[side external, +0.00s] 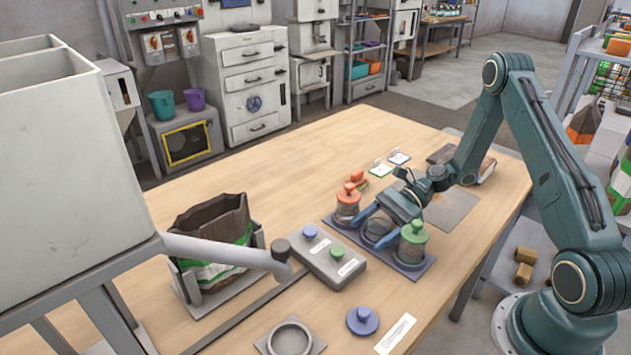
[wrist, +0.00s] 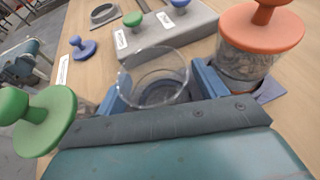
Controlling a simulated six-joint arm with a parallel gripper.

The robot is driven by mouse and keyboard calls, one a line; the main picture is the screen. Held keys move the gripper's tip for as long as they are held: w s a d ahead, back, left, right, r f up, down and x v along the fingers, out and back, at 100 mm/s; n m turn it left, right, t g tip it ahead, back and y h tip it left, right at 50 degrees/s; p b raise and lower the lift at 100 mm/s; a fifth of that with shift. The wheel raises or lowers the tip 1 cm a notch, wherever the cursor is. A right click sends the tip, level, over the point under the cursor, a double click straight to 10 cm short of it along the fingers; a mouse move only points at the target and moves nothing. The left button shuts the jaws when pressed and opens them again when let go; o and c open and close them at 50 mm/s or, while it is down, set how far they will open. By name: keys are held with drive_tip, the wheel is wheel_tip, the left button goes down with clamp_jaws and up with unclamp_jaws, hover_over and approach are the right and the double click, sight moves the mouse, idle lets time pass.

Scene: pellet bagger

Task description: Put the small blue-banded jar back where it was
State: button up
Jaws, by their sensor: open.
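A small clear jar (wrist: 152,68) without a lid stands between my spread fingers in the wrist view. It also shows as a greyish jar (side external: 378,229) in the middle place of a tray (side external: 408,272). My gripper (side external: 377,224) is open around it; its blue fingers (wrist: 160,92) are on either side. I cannot tell whether they touch the glass. The jar's band is not clear. An orange-lidded jar (side external: 347,205) and a green-lidded jar (side external: 411,250) stand on either side of it. A blue knobbed lid (side external: 362,321) lies on the table.
A grey box (side external: 335,265) with blue and green knobs stands beside the tray. A ring on a plate (side external: 290,338) and a white label strip (side external: 396,334) lie at the front. The table's far left is clear.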

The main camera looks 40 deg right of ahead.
drive_tip(key=shift+r, duration=0.15)
drive_tip(key=v, duration=1.2)
drive_tip(key=shift+a, duration=0.1)
idle(0.4)
drive_tip(key=shift+w+a+r+n+h, duration=0.15)
drive_tip(key=shift+a+r+n+h, duration=0.15)
drive_tip(key=shift+r+n, duration=0.1)
drive_tip(key=s+a+r+n+g+h, duration=0.25)
drive_tip(key=a+r+n+h, duration=0.45)
drive_tip(key=a+r+n, duration=0.5)
drive_tip(key=s+r+n+t+h, duration=0.2)
drive_tip(key=s+r+n, duration=0.2)
drive_tip(key=s, duration=0.3)
drive_tip(key=s+r+n+t+h, duration=0.2)
drive_tip(key=s+r+n+h, duration=0.1)
drive_tip(key=s, duration=0.5)
drive_tip(key=shift+a+r+n+t, duration=0.35)
drive_tip(key=shift+r+n, duration=0.1)
drive_tip(key=shift+n, duration=0.15)
